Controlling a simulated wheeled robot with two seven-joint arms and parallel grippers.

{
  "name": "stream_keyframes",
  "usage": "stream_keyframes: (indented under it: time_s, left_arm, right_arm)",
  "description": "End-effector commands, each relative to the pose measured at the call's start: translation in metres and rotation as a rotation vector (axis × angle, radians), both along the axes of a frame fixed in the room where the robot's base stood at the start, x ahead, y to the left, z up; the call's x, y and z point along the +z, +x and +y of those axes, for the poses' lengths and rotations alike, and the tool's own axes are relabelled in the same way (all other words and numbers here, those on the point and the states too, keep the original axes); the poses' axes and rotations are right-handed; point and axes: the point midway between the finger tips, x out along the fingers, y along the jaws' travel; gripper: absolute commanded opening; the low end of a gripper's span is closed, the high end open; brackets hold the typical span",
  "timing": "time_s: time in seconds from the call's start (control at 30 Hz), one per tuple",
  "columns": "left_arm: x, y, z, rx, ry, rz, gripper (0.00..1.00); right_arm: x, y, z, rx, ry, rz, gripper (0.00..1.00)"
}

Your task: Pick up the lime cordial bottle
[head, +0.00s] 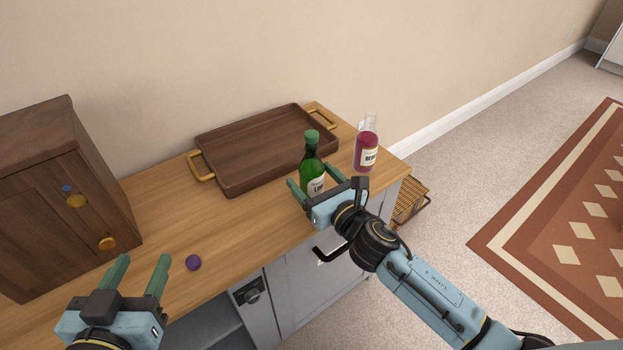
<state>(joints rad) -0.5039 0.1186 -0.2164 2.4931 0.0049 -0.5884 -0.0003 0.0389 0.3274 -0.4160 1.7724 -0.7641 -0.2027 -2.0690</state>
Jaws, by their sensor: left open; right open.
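The lime cordial bottle (312,163) is green with a green cap and a pale label, part of which reads "LI". It stands upright on the wooden counter in front of the tray. My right gripper (314,178) is open at the bottle, with one green finger to its left and the other to its right. The gripper body hides the bottle's lower part, and I cannot tell whether the fingers touch it. My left gripper (140,274) is open and empty at the lower left, over the counter's front edge, well away from the bottle.
A red bottle (366,150) with a clear top stands right of the green one. A dark wooden tray (225,135) with brass handles lies behind. A wooden cabinet (50,200) stands at left. A small purple ball (193,262) lies near the counter's (235,225) front edge.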

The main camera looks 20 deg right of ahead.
Motion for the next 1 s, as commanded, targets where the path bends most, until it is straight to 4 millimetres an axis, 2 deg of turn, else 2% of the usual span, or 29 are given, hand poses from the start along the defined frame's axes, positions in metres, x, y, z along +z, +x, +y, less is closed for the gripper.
stream_keyframes:
  time_s: [0.2, 0.3, 0.6, 1.0]
  left_arm:
    - [0.028, 0.004, -0.007, -0.014, -0.052, -0.175, 0.49]
    - [0.036, 0.004, -0.008, -0.016, -0.064, -0.215, 0.49]
    - [0.039, 0.004, -0.009, -0.017, -0.068, -0.23, 0.49]
    - [0.039, 0.004, -0.009, -0.017, -0.068, -0.228, 0.49]
  right_arm:
    - [-0.001, 0.022, 0.005, 0.0, -0.001, 0.0, 0.74]
    - [-0.001, 0.027, 0.006, 0.0, -0.002, -0.001, 0.74]
    - [-0.001, 0.029, 0.007, 0.0, -0.001, 0.001, 0.73]
    - [0.0, 0.028, 0.007, 0.0, -0.001, 0.001, 0.2]
